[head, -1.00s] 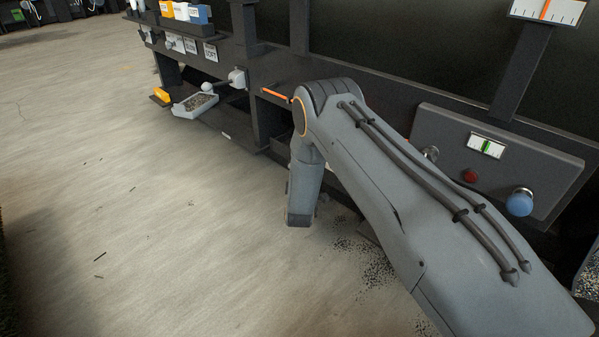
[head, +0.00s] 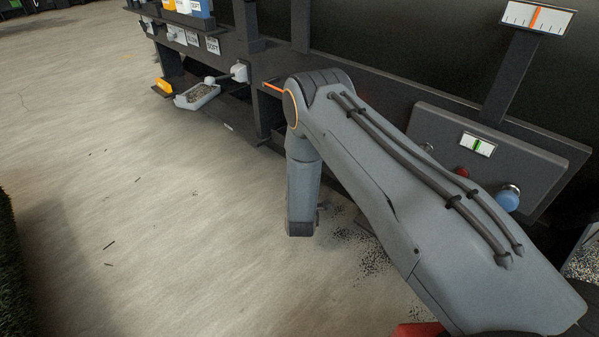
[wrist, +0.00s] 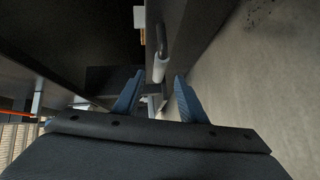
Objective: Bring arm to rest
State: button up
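My arm reaches across the right half of the head view, its elbow bent so that the forearm hangs down over the floor. The gripper end is mostly hidden there. In the wrist view my gripper (wrist: 157,97) shows two blue fingers standing apart, with nothing visible held between them. Beyond the fingers, a pale cylindrical handle or bar (wrist: 160,62) shows along a dark surface; I cannot tell its distance.
A dark machine runs along the back, with a control panel (head: 530,170) bearing a red button (head: 461,173) and a blue knob (head: 508,199). A grey tray of granules (head: 197,96) juts out at left. Dark granules (head: 360,252) lie on the floor. Open floor (head: 150,220) lies left.

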jog(key=s+a+r+m+g+y+p, duration=0.1)
jog(key=s+a+r+m+g+y, duration=0.15)
jog(key=a+r, duration=0.5)
jog(key=s+a+r+m+g+y, duration=0.1)
jog(key=s+a+r+g, duration=0.3)
jog(key=r, duration=0.7)
jog(key=s+a+r+m+g, duration=0.2)
jog(key=s+r+m+g, duration=0.15)
jog(key=s+r, duration=0.95)
jog(key=s+d+r+m+g+h+p, duration=0.1)
jog(key=s+d+r+g, duration=0.2)
jog(key=s, duration=0.8)
jog(key=s+d+r+m+g, duration=0.15)
jog(key=s+d, duration=0.35)
jog(key=s, duration=0.6)
jog(key=s+d+r+g+h+p, duration=0.1)
jog(key=s+d+r+g, duration=0.2)
jog(key=s, duration=0.7)
jog(key=d+r+m+p, duration=0.3)
jog(key=d+r+p, duration=0.7)
jog(key=r+p, duration=0.4)
jog(key=d+r+m+t+h+p, duration=0.1)
jog(key=d+r+m+p, duration=0.3)
jog(key=d+r+p, duration=0.7)
jog(key=shift+d+r+p, duration=0.25)
jog(key=shift+r+p, duration=1.8)
jog(key=shift+p, duration=4.45)
